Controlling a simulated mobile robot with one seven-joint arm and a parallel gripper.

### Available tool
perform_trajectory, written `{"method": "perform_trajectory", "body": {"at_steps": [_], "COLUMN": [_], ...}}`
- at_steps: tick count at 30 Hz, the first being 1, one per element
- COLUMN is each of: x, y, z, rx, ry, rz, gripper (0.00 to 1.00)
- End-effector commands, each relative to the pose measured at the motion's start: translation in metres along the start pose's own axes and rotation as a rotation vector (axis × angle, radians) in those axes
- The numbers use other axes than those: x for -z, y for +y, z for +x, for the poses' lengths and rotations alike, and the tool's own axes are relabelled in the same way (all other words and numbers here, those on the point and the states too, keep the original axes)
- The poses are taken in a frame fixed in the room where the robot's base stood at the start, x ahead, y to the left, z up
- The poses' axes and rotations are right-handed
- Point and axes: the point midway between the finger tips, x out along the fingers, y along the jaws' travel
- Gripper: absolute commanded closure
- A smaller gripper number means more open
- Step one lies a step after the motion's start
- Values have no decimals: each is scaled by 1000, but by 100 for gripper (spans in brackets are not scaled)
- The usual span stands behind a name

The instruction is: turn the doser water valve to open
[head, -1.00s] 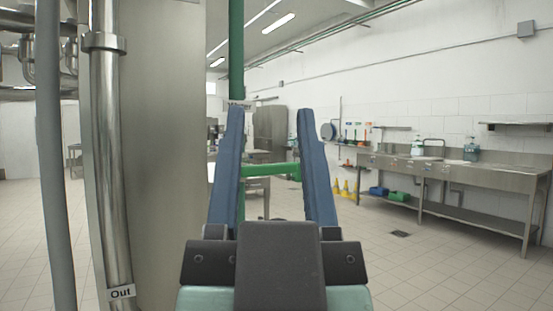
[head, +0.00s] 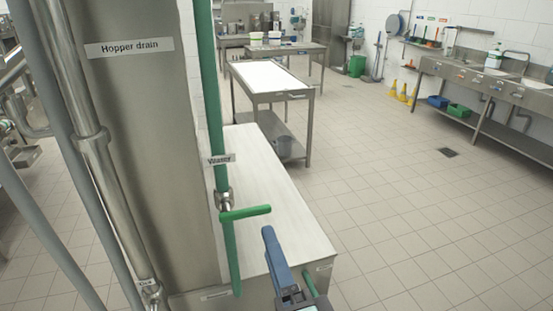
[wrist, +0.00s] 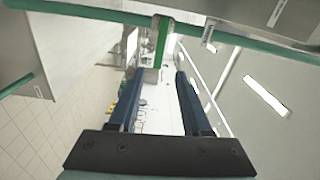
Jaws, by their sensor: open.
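The doser water valve is on a vertical green pipe (head: 210,95) with a label that seems to read "Water" (head: 220,160). Its green lever handle (head: 247,213) sticks out to the right, roughly square to the pipe. In the wrist view the handle (wrist: 162,42) points toward my gripper (wrist: 156,74), its end close to the gap between the fingertips. The two blue fingers are spread with nothing between them that I can see gripped. In the head view one blue finger (head: 277,258) shows just below and right of the handle; the other finger is not clearly seen.
A steel column labelled "Hopper drain" (head: 128,47) and grey pipes stand left of the valve. A low steel bench (head: 285,205) lies behind it. A white-topped table (head: 270,78) stands farther back. The tiled floor (head: 400,200) to the right is open.

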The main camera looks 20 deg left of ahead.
Motion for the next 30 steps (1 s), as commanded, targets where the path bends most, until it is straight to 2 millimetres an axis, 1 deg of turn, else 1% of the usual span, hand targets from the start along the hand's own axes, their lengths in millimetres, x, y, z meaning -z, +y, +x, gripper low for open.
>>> {"method": "perform_trajectory", "body": {"at_steps": [1,4,8,11,21,25,30], "x": [-3,-6,-8,-8,-10,-10,-10], "y": [-5,-2,-1,-2,-2,-1,1], "z": [-1,-3,5,20,88,107,122], "rx": [-10,-18,-18,-17,-18,-17,-17], "ry": [-13,-27,-31,-33,-30,-29,-27], "rz": [37,80,91,89,86,86,85], "gripper": [51,51,51,51,51,51,51]}}
